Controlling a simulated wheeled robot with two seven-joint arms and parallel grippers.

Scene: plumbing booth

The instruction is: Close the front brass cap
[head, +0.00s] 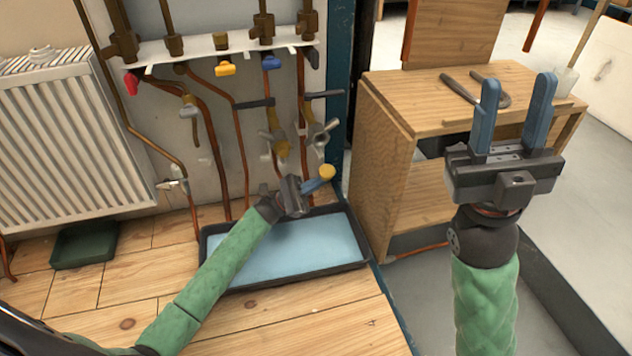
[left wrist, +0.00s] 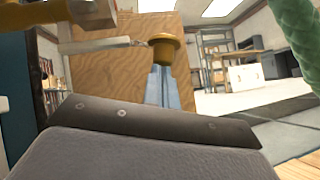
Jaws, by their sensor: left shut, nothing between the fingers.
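The brass cap (head: 326,172) is a small yellow round piece at the tips of my left gripper (head: 318,185). The left gripper's blue fingers are together and hold nothing. In the left wrist view the brass cap (left wrist: 166,47) shows just past the fingertips (left wrist: 162,72); I cannot tell whether they touch it. Brass valves with grey handles (head: 277,140) (head: 320,135) hang on the pipes above and left of it. My right gripper (head: 515,105) is open and empty, raised at the right with its fingers apart.
A black tray with blue bottom (head: 300,249) lies below the left gripper. A white radiator (head: 70,135) stands at the left. Copper pipes with coloured taps (head: 225,69) line the wall. A wooden cabinet (head: 375,150) stands right, with a tool (head: 490,90) on top.

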